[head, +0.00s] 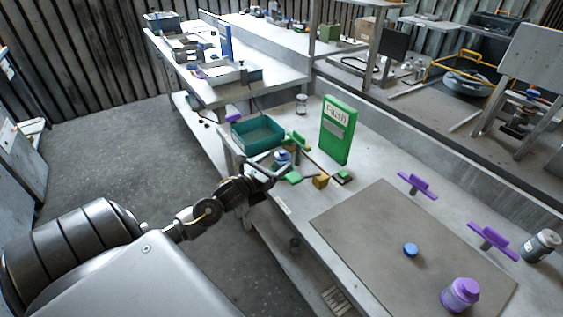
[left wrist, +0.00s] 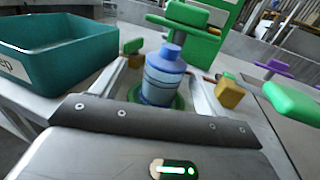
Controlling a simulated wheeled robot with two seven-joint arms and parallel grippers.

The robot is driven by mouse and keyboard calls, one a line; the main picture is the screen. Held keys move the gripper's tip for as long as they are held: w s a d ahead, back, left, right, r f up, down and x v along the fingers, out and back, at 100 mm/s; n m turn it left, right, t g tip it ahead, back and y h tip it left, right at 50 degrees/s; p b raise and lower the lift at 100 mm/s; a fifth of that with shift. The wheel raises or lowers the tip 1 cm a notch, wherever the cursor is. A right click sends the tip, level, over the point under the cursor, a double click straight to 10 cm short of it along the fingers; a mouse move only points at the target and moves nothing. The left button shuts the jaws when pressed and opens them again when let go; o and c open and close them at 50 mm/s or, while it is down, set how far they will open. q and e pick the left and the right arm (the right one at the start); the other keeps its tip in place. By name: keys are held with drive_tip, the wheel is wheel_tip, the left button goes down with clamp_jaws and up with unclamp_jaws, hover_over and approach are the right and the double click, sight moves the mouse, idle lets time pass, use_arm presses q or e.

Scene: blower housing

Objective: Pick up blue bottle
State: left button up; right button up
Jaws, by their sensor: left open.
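The blue bottle (head: 283,157) stands upright on the workbench near its left edge, partly hidden by my gripper in the head view. It also shows in the left wrist view (left wrist: 163,80), with a darker blue cap and a green round thing at its base. My left gripper (head: 268,171) reaches in from the left at the bottle. Its jaws are open, with one finger on each side of the bottle in the left wrist view. I cannot tell whether a finger touches it. My right gripper is not in view.
A teal bin (head: 258,134) stands just left of the bottle. Green T-shaped pieces, a yellow block (head: 320,182) and a green upright box (head: 338,130) are close on the right and behind. A grey mat (head: 370,235) holds a blue cap and a purple-lidded jar.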

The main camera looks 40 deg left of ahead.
sight(286, 154)
use_arm(q)
drive_tip(key=w, duration=0.2)
drive_tip(key=w+p, duration=0.1)
drive_tip(key=w, duration=0.1)
drive_tip(key=shift+d+r, duration=0.1)
drive_tip(key=shift+d, duration=0.25)
drive_tip(key=shift+w, duration=0.5)
drive_tip(key=c, duration=1.2)
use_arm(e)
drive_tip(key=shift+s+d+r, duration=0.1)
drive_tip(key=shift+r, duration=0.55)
use_arm(q)
drive_tip(key=shift+r, duration=0.3)
drive_tip(key=s+b, duration=0.2)
drive_tip(key=s, duration=0.9)
drive_tip(key=shift+r, duration=0.15)
drive_tip(key=shift+s+r+b, duration=0.15)
drive_tip(key=shift+s, duration=1.6)
drive_tip(key=shift+s+r+b, duration=0.1)
drive_tip(key=shift+s+b, duration=0.05)
drive_tip(key=shift+s, duration=1.6)
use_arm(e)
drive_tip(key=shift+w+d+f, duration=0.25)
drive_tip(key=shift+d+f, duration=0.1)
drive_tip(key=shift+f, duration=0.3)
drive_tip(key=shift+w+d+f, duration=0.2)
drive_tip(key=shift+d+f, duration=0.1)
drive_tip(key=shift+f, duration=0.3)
